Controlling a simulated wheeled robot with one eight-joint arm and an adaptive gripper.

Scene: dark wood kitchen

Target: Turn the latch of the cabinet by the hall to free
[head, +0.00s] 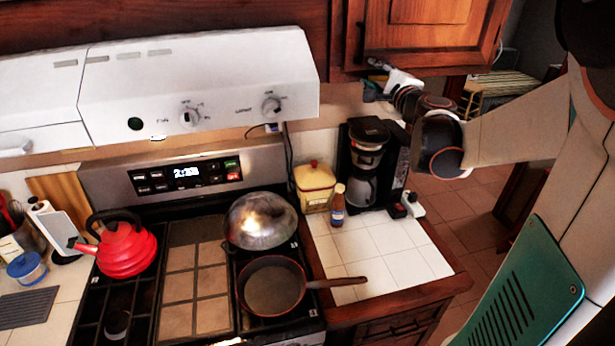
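The wooden cabinet (425,38) hangs at the top right, beside the opening to the hall. Its door is reddish-brown with a raised panel and looks shut. My gripper (374,76) is at the lower left part of this door, near its bottom edge, with my arm reaching in from the right. The latch cannot be made out; the gripper may cover it. The fingers are small and dark here, and I cannot tell whether they are open, shut or touching the door.
Below my gripper stand a black coffee maker (369,160), a yellow canister (314,187) and a brown bottle (338,206) on the white tiled counter (385,255). A white range hood (200,90) is to the left. A pan (272,287) sits on the stove, its handle over the counter.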

